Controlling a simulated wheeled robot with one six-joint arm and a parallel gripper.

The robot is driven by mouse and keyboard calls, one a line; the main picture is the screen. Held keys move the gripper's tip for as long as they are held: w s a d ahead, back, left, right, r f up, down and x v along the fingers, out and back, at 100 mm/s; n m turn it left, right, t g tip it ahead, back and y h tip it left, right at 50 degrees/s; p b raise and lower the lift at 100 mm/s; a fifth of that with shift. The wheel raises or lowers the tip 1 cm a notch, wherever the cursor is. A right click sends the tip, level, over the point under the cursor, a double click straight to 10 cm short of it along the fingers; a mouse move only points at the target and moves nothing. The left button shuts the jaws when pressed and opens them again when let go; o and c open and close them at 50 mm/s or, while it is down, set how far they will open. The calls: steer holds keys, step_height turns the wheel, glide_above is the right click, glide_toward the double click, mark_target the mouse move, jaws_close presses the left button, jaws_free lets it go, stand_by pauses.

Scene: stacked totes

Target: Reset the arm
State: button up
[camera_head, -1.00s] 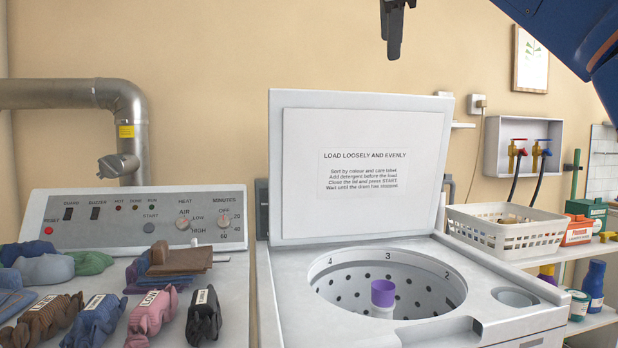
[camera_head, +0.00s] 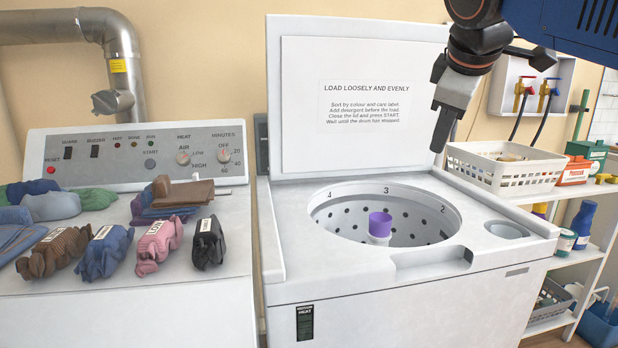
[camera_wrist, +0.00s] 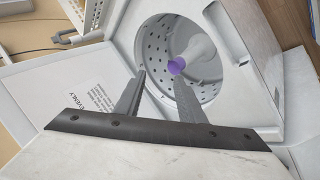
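My gripper (camera_head: 442,128) hangs in the air in front of the right side of the raised washer lid (camera_head: 310,160), pointing down and to the left. The wrist view shows its two fingers apart with nothing held between them (camera_wrist: 160,76). The arm comes in from the upper right.
A dryer top (camera_head: 110,288) at left holds several labelled cloth bundles (camera_head: 104,252). A white basket (camera_head: 500,176) and bottles stand on shelves at right. Taps (camera_head: 522,92) are on the wall behind. The space above the drum is clear.

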steer(key=s+d+f+m+g, duration=0.1)
steer(key=s+f+m, duration=0.2)
steer(key=f, duration=0.9)
steer(key=s+d+f+m+g+y, duration=0.1)
steer(key=s+f+m, duration=0.3)
steer(key=s+f, duration=0.5)
steer(key=s+d+f+m+g+y, duration=0.1)
steer(key=s+f, duration=0.5)
steer(key=f, duration=1.1)
steer(key=shift+d+f+m, duration=0.2)
steer(key=shift+d+m, duration=0.5)
steer(key=shift+m, duration=0.5)
